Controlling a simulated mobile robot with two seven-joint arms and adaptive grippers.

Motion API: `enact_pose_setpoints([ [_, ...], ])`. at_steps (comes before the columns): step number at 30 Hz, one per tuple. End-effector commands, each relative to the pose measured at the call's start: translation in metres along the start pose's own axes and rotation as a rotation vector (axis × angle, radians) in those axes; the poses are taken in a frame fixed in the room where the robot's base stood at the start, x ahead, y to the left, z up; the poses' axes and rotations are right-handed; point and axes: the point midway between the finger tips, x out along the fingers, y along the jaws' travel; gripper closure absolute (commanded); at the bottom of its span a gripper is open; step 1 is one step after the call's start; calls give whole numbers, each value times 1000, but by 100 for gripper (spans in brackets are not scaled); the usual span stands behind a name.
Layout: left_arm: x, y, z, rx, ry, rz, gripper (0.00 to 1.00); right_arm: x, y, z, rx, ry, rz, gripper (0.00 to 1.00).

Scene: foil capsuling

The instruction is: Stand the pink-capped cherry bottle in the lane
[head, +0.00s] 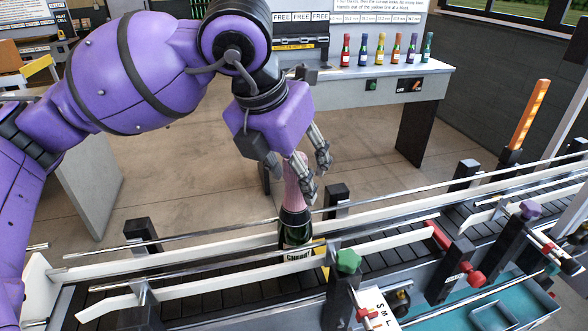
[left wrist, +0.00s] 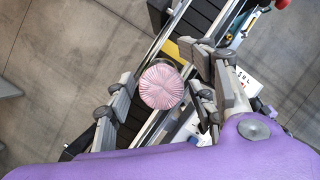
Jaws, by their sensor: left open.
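The cherry bottle (head: 296,232) has a pink foil cap (head: 293,188), a dark green body and a label reading CHERRY. In the head view it stands close to upright over the conveyor lane (head: 215,283), between the far white rail and the near one. Its base is not clear, so I cannot tell if it rests on the belt. My left gripper (head: 311,172) is open at the capped neck, pointing down. In the left wrist view the round pleated cap top (left wrist: 162,87) lies between the spread fingers, with gaps visible. My right gripper is not in view.
Metal guide rods and white rails (head: 392,243) line the lane, with black posts (head: 143,235) beside it. A green knob (head: 348,261) and red knobs (head: 476,278) stand at the near side. Several coloured bottles (head: 380,50) stand on a back bench. The belt left of the bottle is clear.

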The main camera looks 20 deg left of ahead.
Motion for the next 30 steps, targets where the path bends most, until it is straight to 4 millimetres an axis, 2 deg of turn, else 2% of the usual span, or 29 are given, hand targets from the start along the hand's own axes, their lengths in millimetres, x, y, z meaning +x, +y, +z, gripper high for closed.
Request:
enact_pose_setpoints([
  [4,-2,0,-1,1,3,0,50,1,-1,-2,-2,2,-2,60],
  [8,-19,0,0,0,0,1,50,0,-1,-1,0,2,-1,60],
  [15,-71,0,1,0,-4,1,50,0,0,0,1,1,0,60],
  [21,-106,0,1,0,-2,0,50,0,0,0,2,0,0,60],
  [25,-117,0,0,0,-1,0,50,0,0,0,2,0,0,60],
  [30,-120,0,0,0,0,1,50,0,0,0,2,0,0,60],
])
